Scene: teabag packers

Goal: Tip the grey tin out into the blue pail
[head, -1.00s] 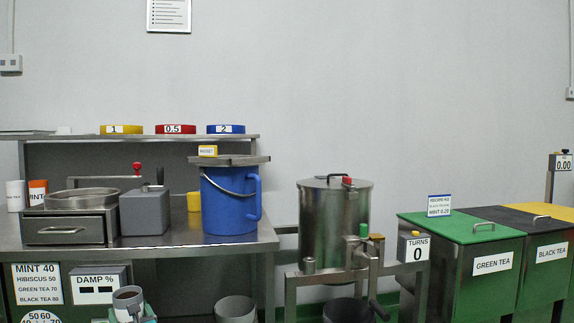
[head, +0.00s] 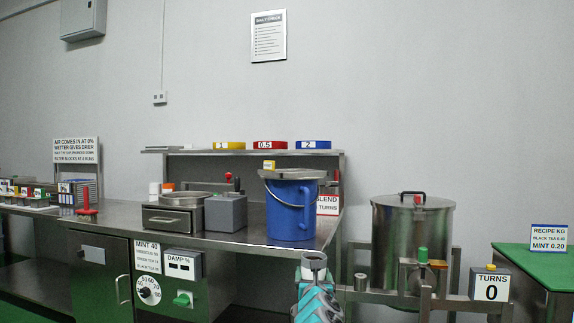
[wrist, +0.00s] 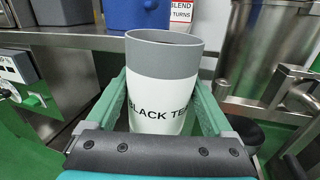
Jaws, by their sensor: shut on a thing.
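The grey tin (wrist: 165,57) stands upright in the wrist view, with a white band reading BLACK TEA. My gripper (wrist: 162,92) is shut on it, with a green finger on each side. What is in the tin is hidden. In the head view the tin's grey rim (head: 314,259) shows at the end of my arm, in front of and below the blue pail. The blue pail (head: 290,218) stands upright at the right end of the steel bench, and its lower part shows in the wrist view (wrist: 135,14). A flat grey plate (head: 292,173) lies across its top, so its mouth is not visible.
A grey block (head: 226,212) and a steel drawer box (head: 168,218) stand left of the pail on the bench (head: 115,228). A steel drum (head: 410,238) with a TURNS counter (head: 491,287) is to the right.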

